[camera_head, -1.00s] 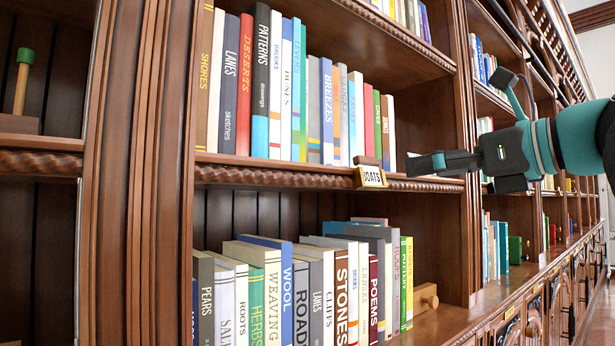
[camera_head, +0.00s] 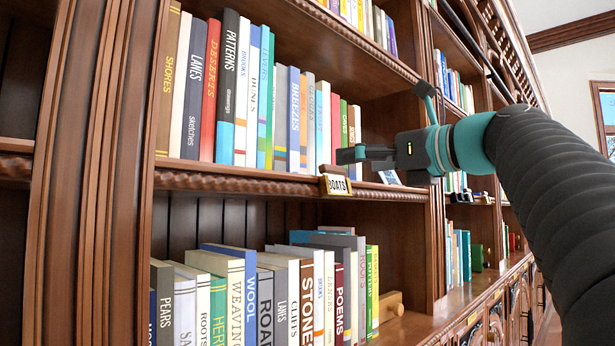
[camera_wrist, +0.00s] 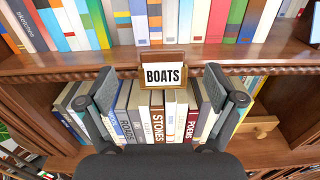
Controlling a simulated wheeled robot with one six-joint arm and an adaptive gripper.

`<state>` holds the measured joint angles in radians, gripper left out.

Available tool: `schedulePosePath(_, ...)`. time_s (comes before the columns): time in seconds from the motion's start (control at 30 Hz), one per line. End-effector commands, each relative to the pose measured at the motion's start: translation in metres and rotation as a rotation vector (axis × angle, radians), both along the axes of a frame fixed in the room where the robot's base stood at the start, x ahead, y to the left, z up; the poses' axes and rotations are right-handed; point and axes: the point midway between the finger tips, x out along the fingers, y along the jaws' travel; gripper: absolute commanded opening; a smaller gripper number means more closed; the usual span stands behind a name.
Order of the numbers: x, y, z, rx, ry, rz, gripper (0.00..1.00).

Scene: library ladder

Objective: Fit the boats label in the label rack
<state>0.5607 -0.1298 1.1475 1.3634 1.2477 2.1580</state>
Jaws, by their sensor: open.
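The boats label (camera_head: 338,187) is a white card with black letters, at the shelf's front edge. In the wrist view the boats label (camera_wrist: 163,76) faces me, upright and slightly turned, and the label rack (camera_wrist: 162,58) shows as a wooden and brass frame around it. I cannot tell how deep the card sits in the rack. My gripper (camera_head: 345,155) is beside and just above the label in the head view. In the wrist view my gripper (camera_wrist: 160,82) is open and empty, with one finger on each side of the label, apart from it.
Books (camera_head: 250,90) fill the shelf above the label, and more books (camera_head: 290,290) stand on the shelf below. The shelf's carved edge (camera_head: 240,183) runs along both sides of the label. A wooden block (camera_head: 390,304) lies right of the lower books.

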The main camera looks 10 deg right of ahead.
Motion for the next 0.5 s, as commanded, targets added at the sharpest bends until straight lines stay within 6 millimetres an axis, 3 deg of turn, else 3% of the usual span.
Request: schedulePosePath(0.5,0.041,0.027,-0.003,-0.001,0.0,0.003,0.92)
